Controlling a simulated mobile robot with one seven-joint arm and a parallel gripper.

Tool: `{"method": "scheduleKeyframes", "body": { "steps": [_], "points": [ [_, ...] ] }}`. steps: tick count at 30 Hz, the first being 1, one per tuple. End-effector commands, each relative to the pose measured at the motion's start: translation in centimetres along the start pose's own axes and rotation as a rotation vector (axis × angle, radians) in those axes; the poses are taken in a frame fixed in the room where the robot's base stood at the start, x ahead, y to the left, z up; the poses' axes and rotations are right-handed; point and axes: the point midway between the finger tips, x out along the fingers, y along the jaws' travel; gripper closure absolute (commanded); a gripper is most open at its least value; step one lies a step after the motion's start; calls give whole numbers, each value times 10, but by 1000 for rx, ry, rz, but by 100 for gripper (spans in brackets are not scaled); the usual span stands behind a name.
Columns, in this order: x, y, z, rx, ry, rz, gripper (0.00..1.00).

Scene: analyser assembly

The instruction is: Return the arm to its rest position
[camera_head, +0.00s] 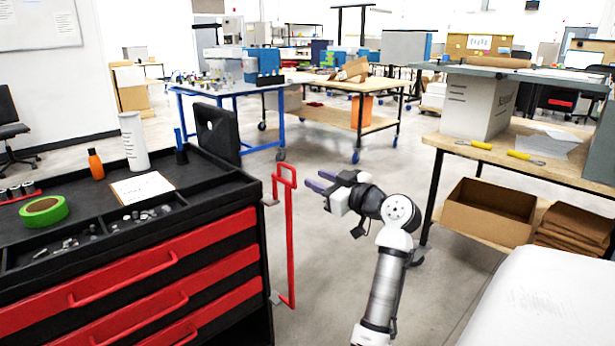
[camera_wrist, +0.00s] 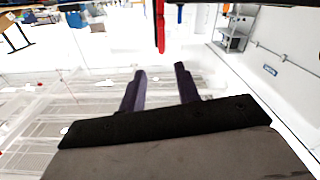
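My gripper (camera_head: 322,182) is in the middle of the head view, at the end of my bent white and grey arm. It hangs in free air just right of the red handle of the tool cart and points left toward the cart. Its two dark fingers stand apart with nothing visible between them. In the wrist view the two fingers of my gripper (camera_wrist: 160,82) are also spread, with only blurred bright background between them.
The black and red tool cart (camera_head: 150,262) fills the left, its red side handle (camera_head: 287,235) close to my gripper. A wooden bench (camera_head: 560,167) with an open cardboard box (camera_head: 490,212) stands at right. A blue-framed table (camera_head: 235,88) stands behind. Grey floor lies clear between.

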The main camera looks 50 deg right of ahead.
Motion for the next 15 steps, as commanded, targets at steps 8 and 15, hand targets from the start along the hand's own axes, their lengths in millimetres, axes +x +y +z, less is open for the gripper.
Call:
{"method": "scheduleKeyframes", "body": {
  "steps": [8, 15],
  "points": [
    [-7, 0, 0, -1, 1, 0, 68],
    [-6, 0, 0, 0, 1, -1, 68]
  ]
}}
